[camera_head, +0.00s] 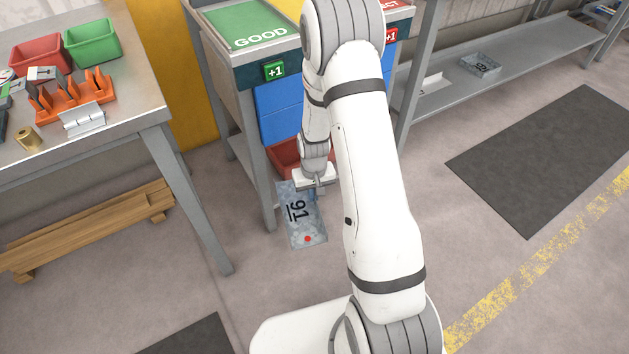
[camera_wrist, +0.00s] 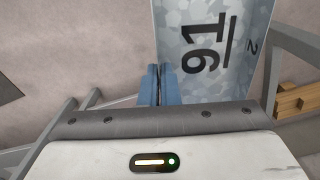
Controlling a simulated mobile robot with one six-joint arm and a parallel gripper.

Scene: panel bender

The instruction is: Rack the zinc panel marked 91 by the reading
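The grey mottled zinc panel (camera_head: 307,225) marked 91 hangs tilted below my gripper (camera_head: 313,182) in the head view, with a red dot near its lower end. In the wrist view the panel (camera_wrist: 188,20) fills the upper right, with an underlined 91 and a small 2 on its face. My gripper's blue fingers (camera_wrist: 159,84) are close together at the panel's left edge and look shut on it. No instrument with a reading can be made out.
A stand with a green GOOD top (camera_head: 250,25) and a partly hidden REJECT side has a red bin (camera_head: 286,158) low in it. A workbench (camera_head: 140,95) stands left. A dark mat (camera_head: 550,155) lies right.

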